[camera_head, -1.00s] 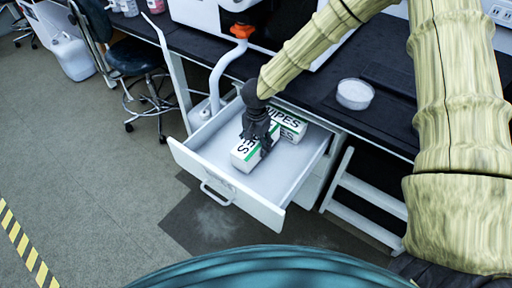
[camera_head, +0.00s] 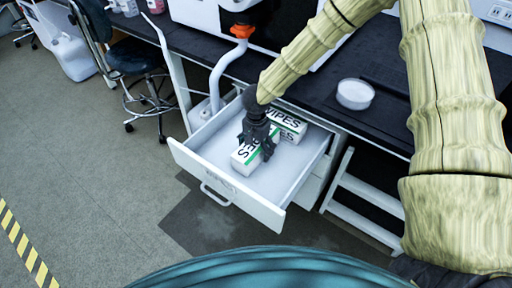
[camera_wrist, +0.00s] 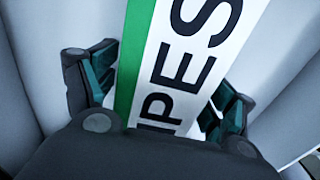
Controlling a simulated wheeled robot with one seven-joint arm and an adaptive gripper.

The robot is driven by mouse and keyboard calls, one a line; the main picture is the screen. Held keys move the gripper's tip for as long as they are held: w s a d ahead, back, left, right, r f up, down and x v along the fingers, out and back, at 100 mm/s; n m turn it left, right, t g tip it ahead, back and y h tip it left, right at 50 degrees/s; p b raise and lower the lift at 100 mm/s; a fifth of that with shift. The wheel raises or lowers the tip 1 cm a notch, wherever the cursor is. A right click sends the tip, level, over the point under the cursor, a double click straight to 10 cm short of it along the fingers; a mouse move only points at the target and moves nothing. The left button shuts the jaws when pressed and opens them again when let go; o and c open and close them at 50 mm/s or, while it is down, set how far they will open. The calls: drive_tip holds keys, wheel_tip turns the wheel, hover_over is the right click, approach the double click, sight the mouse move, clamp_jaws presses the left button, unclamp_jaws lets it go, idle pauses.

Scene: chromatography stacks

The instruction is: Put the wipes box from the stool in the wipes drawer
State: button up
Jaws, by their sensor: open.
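The wipes drawer (camera_head: 232,198) is pulled open below the bench. Two white wipes boxes with green stripes are in it. The nearer wipes box (camera_head: 243,162) lies on the drawer floor, partly hidden under my gripper (camera_head: 257,148). The other wipes box (camera_head: 289,126) is behind it, toward the back of the drawer. In the wrist view, the nearer box (camera_wrist: 185,60) runs between the two spread fingers of my gripper (camera_wrist: 158,95). The fingers are open on either side of it, with their dark green pads apart from each other.
A dark stool (camera_head: 140,60) stands at the left; its visible seat is bare. A round clear dish (camera_head: 355,94) is on the black bench (camera_head: 385,125). A white frame leg (camera_head: 365,200) stands right of the drawer.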

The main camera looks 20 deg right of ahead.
sight(256, 142)
wheel_tip(256, 142, up, 12)
drive_tip(key=shift+r+p, duration=0.15)
drive_tip(key=shift+p, duration=0.6)
drive_tip(key=shift+c, duration=0.2)
idle(0.9)
